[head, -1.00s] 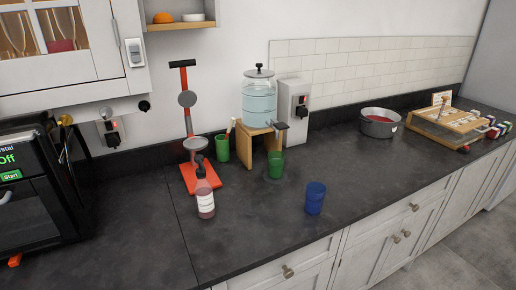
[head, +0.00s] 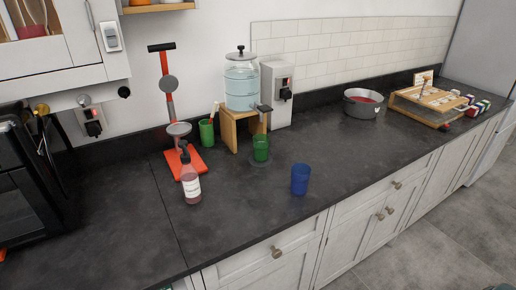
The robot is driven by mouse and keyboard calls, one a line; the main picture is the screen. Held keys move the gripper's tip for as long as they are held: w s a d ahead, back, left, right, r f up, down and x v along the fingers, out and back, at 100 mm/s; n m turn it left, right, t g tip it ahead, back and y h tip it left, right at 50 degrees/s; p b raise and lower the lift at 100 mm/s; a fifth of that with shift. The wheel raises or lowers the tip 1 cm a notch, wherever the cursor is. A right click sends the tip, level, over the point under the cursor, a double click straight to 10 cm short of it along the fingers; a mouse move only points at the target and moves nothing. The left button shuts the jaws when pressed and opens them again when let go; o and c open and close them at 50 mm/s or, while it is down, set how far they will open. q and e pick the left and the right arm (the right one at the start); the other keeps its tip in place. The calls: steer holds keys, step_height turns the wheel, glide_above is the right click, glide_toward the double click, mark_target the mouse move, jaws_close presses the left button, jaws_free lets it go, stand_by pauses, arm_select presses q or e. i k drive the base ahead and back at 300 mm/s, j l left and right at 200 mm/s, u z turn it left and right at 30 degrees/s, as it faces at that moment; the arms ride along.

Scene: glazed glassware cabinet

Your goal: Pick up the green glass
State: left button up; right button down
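A green glass (head: 261,148) stands upright on the dark counter, just in front of the wooden stand of a clear water dispenser (head: 241,84). A second green cup (head: 207,133) stands further back and left, beside the stand, with a toothbrush-like stick in it. A blue glass (head: 300,179) stands nearer the counter's front edge, to the right of the green glass. Neither of my grippers is in view.
A soap bottle (head: 190,176) and a red stand (head: 184,160) are left of the green glass. A pot (head: 362,103) and a wooden rack (head: 427,106) are further right. The counter (head: 235,225) is clear in front.

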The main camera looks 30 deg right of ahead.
mark_target(261, 149)
steer(key=l, duration=0.7)
steer(key=i+l+u, duration=0.1)
steer(key=l, duration=0.65)
